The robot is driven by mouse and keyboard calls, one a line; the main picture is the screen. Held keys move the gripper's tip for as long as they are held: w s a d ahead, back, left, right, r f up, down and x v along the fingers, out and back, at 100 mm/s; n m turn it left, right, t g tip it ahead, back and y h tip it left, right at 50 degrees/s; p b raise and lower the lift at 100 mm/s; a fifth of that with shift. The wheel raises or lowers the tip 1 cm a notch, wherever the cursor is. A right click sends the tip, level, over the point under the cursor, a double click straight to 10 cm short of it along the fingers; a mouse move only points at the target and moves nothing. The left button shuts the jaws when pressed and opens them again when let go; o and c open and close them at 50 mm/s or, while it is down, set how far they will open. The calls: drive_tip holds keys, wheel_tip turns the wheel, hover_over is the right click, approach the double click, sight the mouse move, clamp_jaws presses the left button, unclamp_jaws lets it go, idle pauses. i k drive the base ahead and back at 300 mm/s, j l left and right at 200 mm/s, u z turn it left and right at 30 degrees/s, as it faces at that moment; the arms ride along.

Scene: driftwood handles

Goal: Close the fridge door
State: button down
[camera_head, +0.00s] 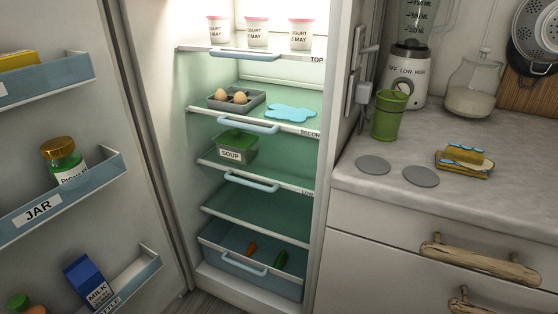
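The fridge door (121,195) stands wide open at the left, its inner side facing me. Its blue-edged racks hold a jar (63,161) with a gold lid and a blue milk carton (90,284). A yellow item lies in the top rack. The fridge (255,180) is lit inside, with several shelves and a drawer (250,263) at the bottom. The shelves hold yogurt cups (256,33), an egg tray (236,99), a blue puddle-like patch (290,113) and a green soup box (236,147). My gripper is not in view.
The counter (460,206) at the right holds a blender (407,72), a green cup (390,115), a glass jug (472,88), sponges (464,160) and two grey discs. A driftwood handle (482,263) juts from the drawer front below. Little floor shows by the fridge base.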

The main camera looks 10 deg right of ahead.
sight(119, 222)
drive_tip(key=i+l, duration=0.15)
drive_tip(key=l, duration=0.15)
drive_tip(key=i+l+u, duration=0.1)
drive_tip(key=l, duration=0.2)
drive_tip(key=i+l, duration=0.2)
drive_tip(key=u, duration=2.75)
drive_tip(key=i+l, duration=0.1)
drive_tip(key=i, duration=0.3)
